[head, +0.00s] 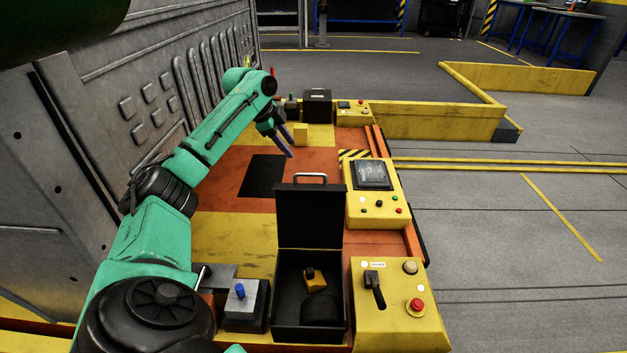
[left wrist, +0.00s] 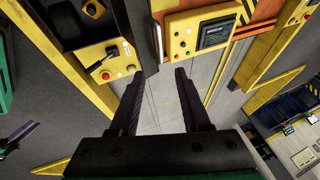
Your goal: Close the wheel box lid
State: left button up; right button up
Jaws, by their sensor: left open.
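The black wheel box (head: 281,318) stands at the near side of the bed. Its lid (head: 309,216) stands upright, open, with a silver handle (head: 311,176) on its top edge. Inside lie a yellow block with a dark knob (head: 315,280) and a dark rounded shape. My left gripper (head: 283,146) is open and empty, beyond and left of the lid, apart from it. In the left wrist view its fingers (left wrist: 158,85) are spread, with the handle (left wrist: 157,38) ahead of them. A dark gripper, likely my right (left wrist: 17,136), shows at the left edge; its jaws are unclear.
A yellow lever panel (head: 395,315) stands right of the box, and a yellow screen panel (head: 374,211) stands beyond it. A grey block with a blue knob (head: 242,300) is on the left. A grey ribbed wall (head: 150,90) rises along the left.

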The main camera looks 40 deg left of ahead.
pick_arm(q)
jog(key=b, duration=0.2)
send_near(310, 174)
jog(key=b+x, duration=0.2)
jog(key=x, duration=0.6)
jog(key=shift+r, duration=0.1)
grip_shut()
pick_arm(e)
jog(key=f, duration=0.1)
jog(key=a+f+t, duration=0.1)
jog(key=f+t, duration=0.1)
jog(key=shift+s+a+f+m+y, duration=0.15)
jog(key=shift+a+f+m+y, duration=0.15)
jog(key=shift+a+f+m, duration=0.1)
